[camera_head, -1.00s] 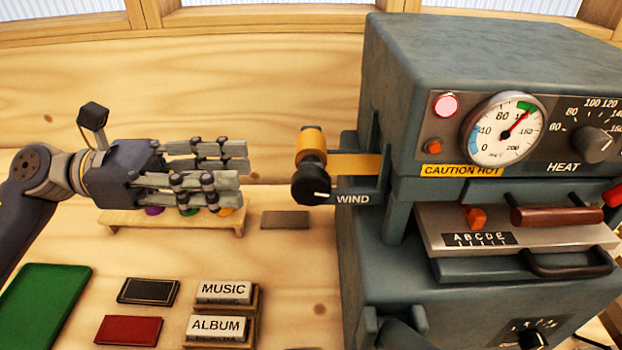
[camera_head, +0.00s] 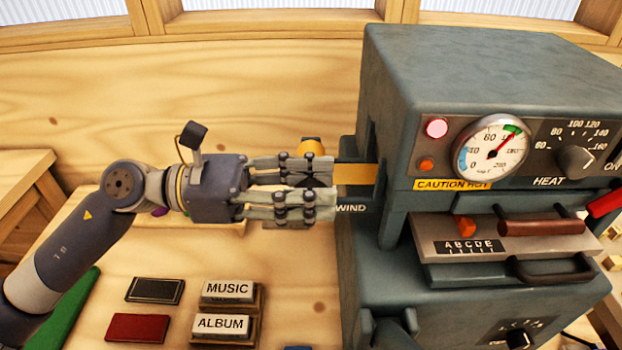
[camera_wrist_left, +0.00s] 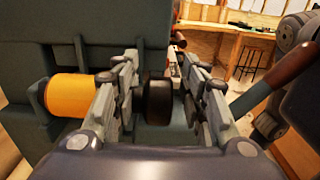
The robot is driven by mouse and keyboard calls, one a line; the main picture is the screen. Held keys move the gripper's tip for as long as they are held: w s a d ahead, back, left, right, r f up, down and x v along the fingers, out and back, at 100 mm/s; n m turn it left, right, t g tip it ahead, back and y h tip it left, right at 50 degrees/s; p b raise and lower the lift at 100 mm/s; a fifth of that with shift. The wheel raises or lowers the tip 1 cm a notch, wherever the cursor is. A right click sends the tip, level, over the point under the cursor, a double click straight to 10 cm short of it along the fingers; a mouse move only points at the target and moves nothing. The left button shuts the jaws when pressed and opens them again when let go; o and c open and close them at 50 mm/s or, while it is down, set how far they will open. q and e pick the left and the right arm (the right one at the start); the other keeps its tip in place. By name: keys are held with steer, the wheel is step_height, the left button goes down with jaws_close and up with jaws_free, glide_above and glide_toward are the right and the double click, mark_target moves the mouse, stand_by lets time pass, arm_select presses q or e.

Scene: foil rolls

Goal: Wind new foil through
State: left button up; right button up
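My left gripper (camera_head: 322,188) is at the WIND crank on the left side of the grey foil machine (camera_head: 480,60). In the left wrist view, the crank's black knob (camera_wrist_left: 158,100) sits between its spread fingers (camera_wrist_left: 165,72), with gaps visible on both sides. The gold foil roll (camera_head: 312,147) shows above the fingers in the head view, partly hidden, and to the left in the wrist view (camera_wrist_left: 75,95). A gold foil strip (camera_head: 357,174) runs from there into the machine. The fingers hide most of the knob in the head view. My right gripper is not visible.
The machine bears a CAUTION HOT label (camera_head: 452,185), a dial gauge (camera_head: 493,148) and a HEAT knob (camera_head: 576,161). MUSIC (camera_head: 228,289) and ALBUM (camera_head: 221,325) type blocks, a dark pad (camera_head: 155,290) and a red pad (camera_head: 138,328) lie on the bench below my left arm.

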arm_select(q)
jaws_close()
steer(key=shift+r+y+p, duration=0.25)
steer(key=shift+y+p, duration=0.25)
steer(key=shift+p, duration=0.3)
steer(key=y+p, duration=0.2)
steer(key=shift+d+r+p, duration=0.1)
steer(key=shift+d+p, duration=0.1)
steer(key=shift+p, duration=0.1)
steer(key=shift+d+f+y+p, duration=0.15)
steer(key=shift+f+y+p, duration=0.05)
steer(key=shift+y+p, duration=0.75)
steer(key=shift+d+f+y, duration=0.15)
steer(key=shift+f+y, duration=0.15)
steer(key=shift+y, duration=0.75)
